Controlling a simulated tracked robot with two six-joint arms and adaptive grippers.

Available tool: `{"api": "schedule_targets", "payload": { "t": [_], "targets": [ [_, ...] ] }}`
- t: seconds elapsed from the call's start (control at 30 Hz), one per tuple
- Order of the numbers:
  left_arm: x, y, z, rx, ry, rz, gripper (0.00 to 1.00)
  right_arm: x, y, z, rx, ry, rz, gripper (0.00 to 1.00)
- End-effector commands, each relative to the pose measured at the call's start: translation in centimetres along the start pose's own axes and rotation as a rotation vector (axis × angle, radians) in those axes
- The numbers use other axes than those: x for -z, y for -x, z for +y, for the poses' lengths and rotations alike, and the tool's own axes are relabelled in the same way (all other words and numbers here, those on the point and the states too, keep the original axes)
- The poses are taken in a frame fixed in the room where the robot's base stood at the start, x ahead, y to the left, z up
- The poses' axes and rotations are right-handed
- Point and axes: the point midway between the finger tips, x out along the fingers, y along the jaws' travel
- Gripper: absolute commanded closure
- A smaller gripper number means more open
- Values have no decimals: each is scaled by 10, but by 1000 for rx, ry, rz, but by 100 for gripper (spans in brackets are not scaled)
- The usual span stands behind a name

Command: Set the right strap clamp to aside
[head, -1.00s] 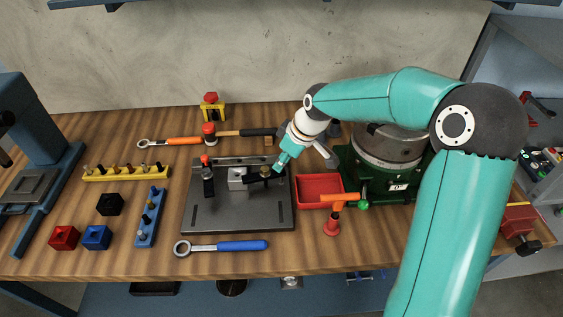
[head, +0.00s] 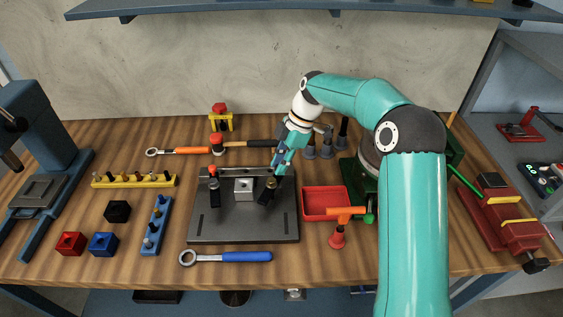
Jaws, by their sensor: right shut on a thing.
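The dark fixture plate (head: 240,228) lies mid-bench with a silver block (head: 244,188) on it. The right strap clamp (head: 266,195) is a short black bar with a brass-coloured nut, right of the block. It points toward the front of the plate, clear of the block. The left strap clamp (head: 214,193), with a red knob, also points forward, left of the block. My right gripper (head: 276,174) is shut on the right strap clamp at its nut end, partly hiding it. My left gripper is not in view.
A red tray (head: 327,216) and an orange-handled tool (head: 342,218) stand right of the plate. A blue-handled wrench (head: 232,257) lies in front. An orange-handled wrench (head: 190,151) and a hammer (head: 240,144) lie behind.

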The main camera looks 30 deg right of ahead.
Motion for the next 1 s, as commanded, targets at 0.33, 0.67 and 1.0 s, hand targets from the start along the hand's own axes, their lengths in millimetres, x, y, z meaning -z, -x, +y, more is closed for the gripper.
{"api": "schedule_targets", "payload": {
  "t": [0.33, 0.67, 1.0],
  "targets": [
    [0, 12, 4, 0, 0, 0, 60, 3, 2, 10, 49, 156, -7, 100],
    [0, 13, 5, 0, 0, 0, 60, 4, 1, 11, 58, 187, -9, 100],
    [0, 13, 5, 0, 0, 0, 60, 4, 1, 11, 59, 186, -9, 59]
  ]
}}
